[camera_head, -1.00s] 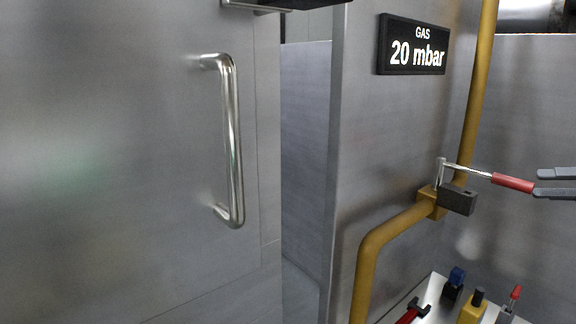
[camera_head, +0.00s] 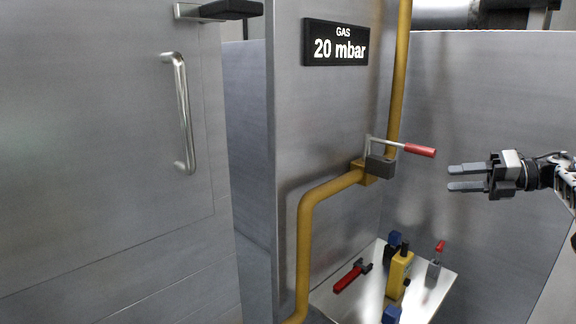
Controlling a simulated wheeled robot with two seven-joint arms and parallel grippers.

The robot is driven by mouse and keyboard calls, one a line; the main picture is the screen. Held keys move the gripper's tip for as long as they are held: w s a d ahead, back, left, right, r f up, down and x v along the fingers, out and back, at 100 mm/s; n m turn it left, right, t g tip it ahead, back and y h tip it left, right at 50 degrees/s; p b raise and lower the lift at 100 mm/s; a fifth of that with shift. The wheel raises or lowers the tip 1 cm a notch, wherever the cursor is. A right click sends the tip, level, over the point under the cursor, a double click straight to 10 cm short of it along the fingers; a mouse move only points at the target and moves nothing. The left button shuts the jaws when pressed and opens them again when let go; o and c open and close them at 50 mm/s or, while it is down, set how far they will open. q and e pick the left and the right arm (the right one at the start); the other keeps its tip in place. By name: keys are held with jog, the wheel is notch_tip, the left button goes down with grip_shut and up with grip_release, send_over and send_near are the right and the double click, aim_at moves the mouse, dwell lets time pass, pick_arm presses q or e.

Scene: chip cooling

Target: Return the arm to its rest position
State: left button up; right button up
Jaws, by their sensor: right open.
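My right gripper (camera_head: 468,178) is at the right of the head view, its two fingers apart and empty, pointing left. It is in open space, to the right of and a little below a red-handled valve lever (camera_head: 420,150). The gripper and the lever are apart. A dark padlock-like block (camera_head: 381,166) hangs at the valve on the yellow gas pipe (camera_head: 330,186). My left gripper does not show.
A white tray (camera_head: 437,292) below holds a red-handled tool (camera_head: 348,279), a yellow device (camera_head: 399,274) and other small items. A steel door with a handle (camera_head: 182,112) stands at left. A display (camera_head: 335,43) reads GAS 20 mbar. Space around the gripper is clear.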

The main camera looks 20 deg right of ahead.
jog(key=w+a+f+m+y, duration=0.1)
jog(key=w+a+f, duration=0.3)
jog(key=a+f, duration=0.3)
jog(key=w+a+f+m+y, duration=0.1)
jog(key=w+a+f, duration=0.4)
jog(key=a, duration=0.4)
jog(key=s+a+f+m+t, duration=0.15)
jog(key=a+f+m, duration=0.25)
jog(key=a+f, duration=0.5)
jog(key=s+a+f+m+t, duration=0.15)
jog(key=a+f+m, duration=0.3)
jog(key=a, duration=0.75)
jog(key=s+a+f+m+t+h, duration=0.1)
jog(key=s+a+f+m+h, duration=0.4)
jog(key=s+a+m, duration=0.5)
jog(key=s+d+f+m+g+h, duration=0.2)
jog(key=s+m+g+h, duration=0.2)
jog(key=s+m, duration=0.6)
jog(key=s, duration=0.5)
jog(key=shift+s+d+h, duration=0.2)
jog(key=shift+d+h, duration=0.1)
